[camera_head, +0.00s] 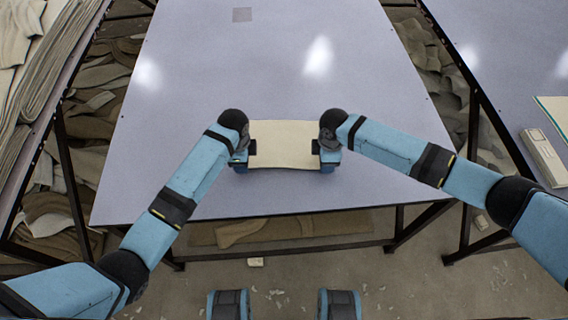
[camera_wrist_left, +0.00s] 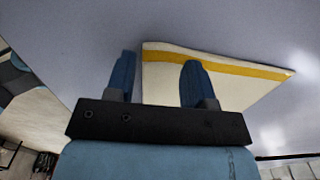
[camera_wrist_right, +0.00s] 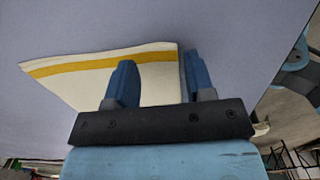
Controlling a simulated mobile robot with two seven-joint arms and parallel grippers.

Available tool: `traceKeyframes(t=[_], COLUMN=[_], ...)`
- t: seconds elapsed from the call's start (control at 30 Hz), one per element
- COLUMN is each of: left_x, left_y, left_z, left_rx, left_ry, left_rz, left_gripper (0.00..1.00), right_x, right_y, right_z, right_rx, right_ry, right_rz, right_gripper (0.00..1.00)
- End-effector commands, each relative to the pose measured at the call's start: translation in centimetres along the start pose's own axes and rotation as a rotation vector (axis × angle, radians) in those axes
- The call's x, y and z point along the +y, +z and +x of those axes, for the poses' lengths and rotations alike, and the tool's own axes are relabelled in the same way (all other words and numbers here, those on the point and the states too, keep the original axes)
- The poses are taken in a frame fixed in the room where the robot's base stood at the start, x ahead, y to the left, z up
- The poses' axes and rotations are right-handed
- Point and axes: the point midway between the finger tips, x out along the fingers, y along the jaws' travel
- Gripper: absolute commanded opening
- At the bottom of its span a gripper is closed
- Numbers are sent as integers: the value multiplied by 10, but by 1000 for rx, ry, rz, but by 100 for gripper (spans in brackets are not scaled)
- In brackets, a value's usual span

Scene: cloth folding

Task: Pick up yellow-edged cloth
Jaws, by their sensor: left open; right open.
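The cream cloth (camera_head: 284,145) lies on the grey-lilac table between my two grippers in the head view. Its yellow band along one edge shows in the left wrist view (camera_wrist_left: 225,64) and in the right wrist view (camera_wrist_right: 80,65). My left gripper (camera_head: 243,160) is open at the cloth's left side, one finger over the cloth and one beyond its edge. My right gripper (camera_head: 324,160) is open at the right side, likewise with one finger over the cloth and one past its edge. I cannot tell whether the fingers touch the cloth.
The table (camera_head: 250,60) is bare around the cloth, apart from a small grey square (camera_head: 242,15) at the far end. Another table (camera_head: 510,60) stands to the right. Piles of fabric (camera_head: 50,75) lie at the left. The front table edge is close to the cloth.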

Motion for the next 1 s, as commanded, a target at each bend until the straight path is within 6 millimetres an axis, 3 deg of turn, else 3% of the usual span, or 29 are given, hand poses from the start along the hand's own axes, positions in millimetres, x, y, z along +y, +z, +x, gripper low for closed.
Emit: traceKeyframes(t=[0.7,1.0], left_x=[0,0], left_y=[0,0], left_z=[8,8], left_rx=[0,0], left_ry=[0,0], left_rz=[0,0], left_gripper=[49,17], right_x=[0,0], right_y=[0,0], right_z=[10,11], right_rx=[0,0], right_ry=[0,-1], right_rz=[0,0], right_gripper=[49,16])
